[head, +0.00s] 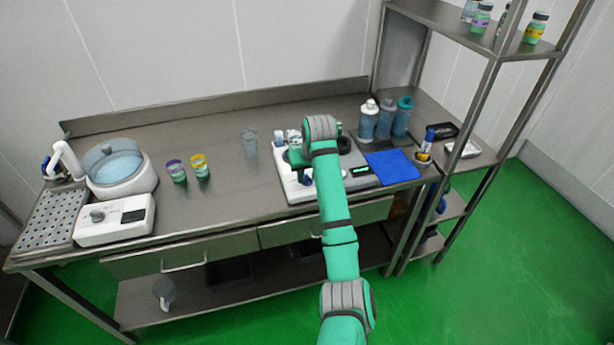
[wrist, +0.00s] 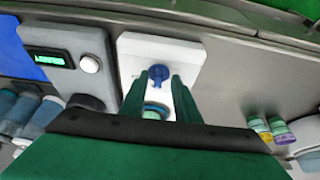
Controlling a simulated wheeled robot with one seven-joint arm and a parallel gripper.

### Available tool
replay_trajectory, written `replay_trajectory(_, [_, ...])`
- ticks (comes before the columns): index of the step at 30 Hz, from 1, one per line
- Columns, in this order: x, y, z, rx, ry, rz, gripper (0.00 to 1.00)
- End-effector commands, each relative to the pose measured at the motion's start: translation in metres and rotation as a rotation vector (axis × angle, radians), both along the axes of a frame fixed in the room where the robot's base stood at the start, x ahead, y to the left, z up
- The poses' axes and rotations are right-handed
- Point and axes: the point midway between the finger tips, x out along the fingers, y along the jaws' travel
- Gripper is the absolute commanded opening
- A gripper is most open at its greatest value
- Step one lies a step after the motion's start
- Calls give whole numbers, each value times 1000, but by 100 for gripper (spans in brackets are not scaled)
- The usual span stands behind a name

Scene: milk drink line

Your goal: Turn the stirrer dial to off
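A white device (wrist: 185,52) stands under my gripper and carries a blue dial (wrist: 158,73) with a pointer on its near end. The device is also in the head view (head: 292,193), where my arm partly covers it and the dial (head: 307,180) shows small. My gripper (wrist: 161,82) points down at the device with its two green fingers apart. In the wrist view the dial appears between the fingertips; I cannot tell whether they touch it. A round teal-and-white item (wrist: 154,112) shows between the fingers, lower in that view.
A grey unit with a lit green display (wrist: 48,57) and a pale knob (wrist: 90,64) stands beside the device. Also on the table are a blue mat (head: 392,166), several bottles (head: 368,122), two small jars (head: 200,168) and a white control box (head: 125,222).

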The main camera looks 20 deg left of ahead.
Motion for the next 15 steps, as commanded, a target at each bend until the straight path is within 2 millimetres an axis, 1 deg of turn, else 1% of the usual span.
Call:
replay_trajectory(4, [3, 1, -7, 0, -1, -1, 29])
replay_trajectory(12, [3, 3, -8, 0, -1, 2, 29])
replay_trajectory(13, [2, 3, -8, 0, -1, 2, 24])
replay_trajectory(14, [2, 3, -8, 0, -1, 2, 17])
replay_trajectory(15, [2, 3, -8, 0, -1, 2, 7])
